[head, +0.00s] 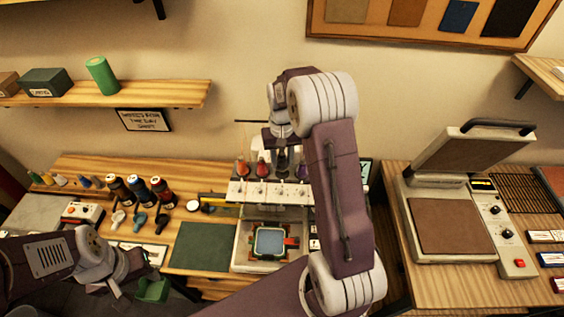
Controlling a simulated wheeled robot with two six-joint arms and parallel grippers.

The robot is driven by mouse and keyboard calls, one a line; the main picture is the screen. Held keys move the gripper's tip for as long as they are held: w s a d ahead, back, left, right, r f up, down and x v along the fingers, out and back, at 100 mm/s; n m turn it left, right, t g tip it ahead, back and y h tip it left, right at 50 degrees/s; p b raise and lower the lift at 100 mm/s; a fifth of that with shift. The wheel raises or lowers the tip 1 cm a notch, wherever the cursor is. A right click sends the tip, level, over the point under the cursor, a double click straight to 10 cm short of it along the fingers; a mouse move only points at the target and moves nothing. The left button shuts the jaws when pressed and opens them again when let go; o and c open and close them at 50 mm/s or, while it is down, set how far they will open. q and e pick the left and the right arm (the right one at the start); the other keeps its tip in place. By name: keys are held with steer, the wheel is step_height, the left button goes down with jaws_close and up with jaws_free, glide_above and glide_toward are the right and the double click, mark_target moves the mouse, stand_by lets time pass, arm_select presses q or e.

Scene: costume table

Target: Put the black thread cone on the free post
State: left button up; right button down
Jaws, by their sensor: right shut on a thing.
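The embroidery machine (268,190) stands at the middle of the table with a row of coloured thread cones on top, among them a red cone (262,168) and a purple cone (300,170). My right gripper (283,142) points down over this row, partly hidden by its own wrist. It is shut on the black thread cone (282,160), a small dark shape between the red and purple cones. I cannot tell whether the cone touches a post; the free post is not clear. My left gripper (146,288) is low at the left front, its jaw opening unclear.
Several dark bottles (140,190) stand left of the machine, beside a green mat (201,254). A heat press (452,222) is on the right-hand table. A wooden shelf (150,95) is on the wall above left. My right arm hides the machine's right side.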

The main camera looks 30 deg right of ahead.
mark_target(283, 167)
steer(key=shift+w+d+f, duration=0.4)
steer(key=shift+f+p, duration=0.35)
steer(key=shift+p, duration=0.05)
step_height(283, 167, down, 3)
steer(key=shift+a+r+p, duration=0.1)
steer(key=shift+p, duration=0.5)
steer(key=shift+w+f, duration=0.1)
steer(key=shift+f, duration=0.15)
steer(key=shift+f, duration=0.1)
steer(key=shift+f, duration=0.15)
steer(key=c, duration=0.9)
jaws_free()
